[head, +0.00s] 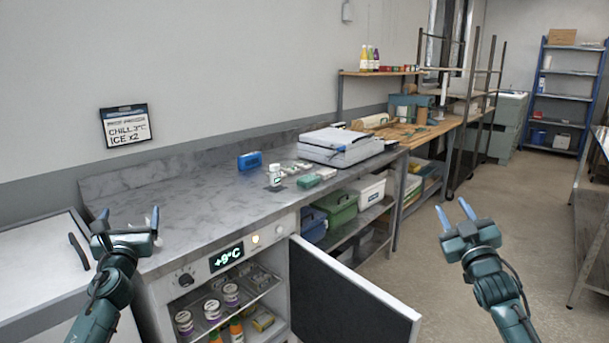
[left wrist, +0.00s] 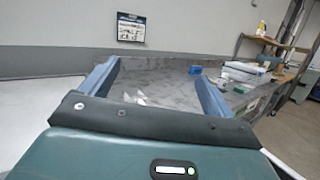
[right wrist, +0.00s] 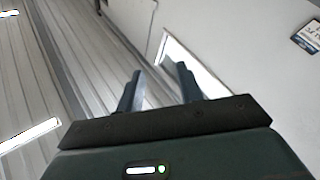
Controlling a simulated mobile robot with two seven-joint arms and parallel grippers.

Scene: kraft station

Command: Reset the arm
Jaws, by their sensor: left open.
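My left gripper (head: 128,216) is over the left part of the grey marble counter, beside the white lidded unit. Its fingers are wide apart in the left wrist view (left wrist: 155,82), with nothing held between them. My right gripper (head: 453,207) is raised over the floor, right of the open fridge door, with its fingers pointing up. In the right wrist view (right wrist: 158,85) its fingers are apart with a narrower gap and nothing between them. Both arms are clear of the counter objects.
The fridge door (head: 350,300) stands open under the counter, showing jars (head: 230,294) and bottles. On the counter (head: 190,205) are a blue box (head: 249,161), a white bottle (head: 274,175), a green item (head: 309,181) and a white machine (head: 340,148).

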